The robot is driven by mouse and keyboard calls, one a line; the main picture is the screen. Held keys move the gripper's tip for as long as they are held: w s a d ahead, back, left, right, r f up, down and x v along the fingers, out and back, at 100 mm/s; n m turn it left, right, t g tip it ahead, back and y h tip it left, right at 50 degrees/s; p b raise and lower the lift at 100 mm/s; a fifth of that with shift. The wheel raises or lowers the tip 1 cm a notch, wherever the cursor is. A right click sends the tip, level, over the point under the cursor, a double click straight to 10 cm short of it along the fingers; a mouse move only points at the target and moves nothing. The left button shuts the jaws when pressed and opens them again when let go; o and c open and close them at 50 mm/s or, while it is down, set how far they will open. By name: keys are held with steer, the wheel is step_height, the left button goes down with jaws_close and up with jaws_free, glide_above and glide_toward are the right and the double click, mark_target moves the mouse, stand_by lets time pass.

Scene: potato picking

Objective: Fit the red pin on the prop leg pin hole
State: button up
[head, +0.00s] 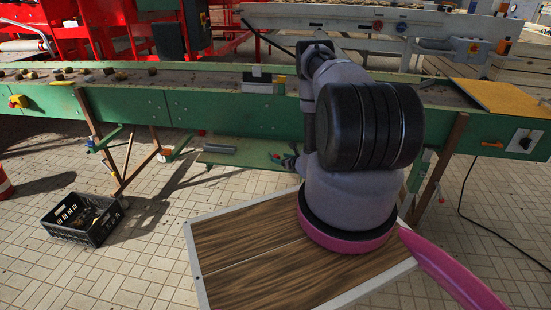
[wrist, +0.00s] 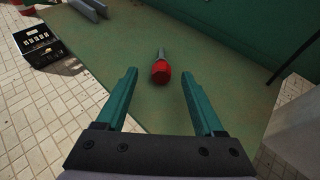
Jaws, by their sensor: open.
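The red pin (wrist: 160,71) lies on a green surface (wrist: 215,75) in the wrist view, its red head toward me and its grey shaft pointing away. My gripper (wrist: 158,76) is open, with green fingers on either side of the pin's line. The pin appears beyond or level with the fingertips; I cannot tell its exact distance, and nothing is gripped. In the head view my gripper is at the low green shelf (head: 235,153), partly hidden by my arm. Brown prop legs (head: 98,140) stand under the conveyor at left and right (head: 443,168). No pin hole can be made out.
The long green conveyor (head: 190,105) stands above the shelf, with potatoes at its left end. A black crate (head: 84,218) sits on the paved floor at left. A cable runs on the floor at right.

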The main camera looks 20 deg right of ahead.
mark_target(278, 157)
steer(key=x, duration=0.3)
steer(key=shift+w+d+f, duration=0.1)
steer(key=shift+w+f, duration=0.15)
steer(key=shift+f, duration=0.1)
jaws_close()
steer(key=shift+r, duration=0.1)
